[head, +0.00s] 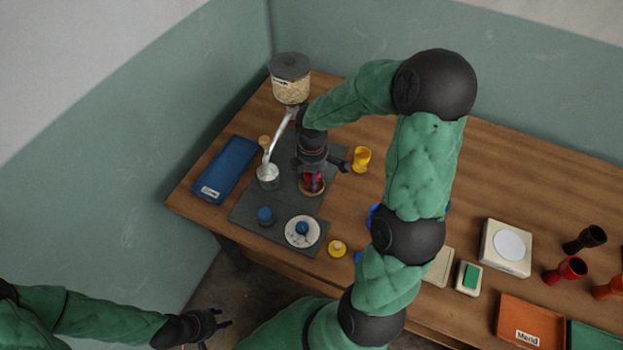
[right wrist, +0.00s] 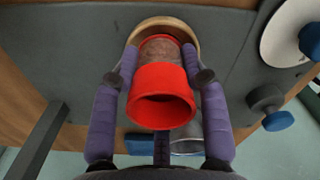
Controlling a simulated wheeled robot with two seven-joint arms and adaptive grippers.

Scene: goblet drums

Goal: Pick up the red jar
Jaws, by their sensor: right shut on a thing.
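The red jar (right wrist: 162,95) is goblet-shaped, with a wide red cup end toward the camera and a brownish band near its far end. My right gripper (right wrist: 160,66) is shut on it, with one purple finger on each side. The jar's far end is at a round wooden dish (right wrist: 187,30); I cannot tell whether it rests in it or is just above. In the head view the jar (head: 312,183) is partly hidden under my right gripper (head: 312,172). My left gripper (head: 218,333) is at the lower left, away from the table, its fingers apart and empty.
A metal cup (head: 268,178) with a pale arm stands left of the jar, a yellow goblet (head: 361,158) right. A white plate (head: 302,231) and blue-topped piece (head: 265,215) lie in front. A glass canister (head: 290,86) stands behind.

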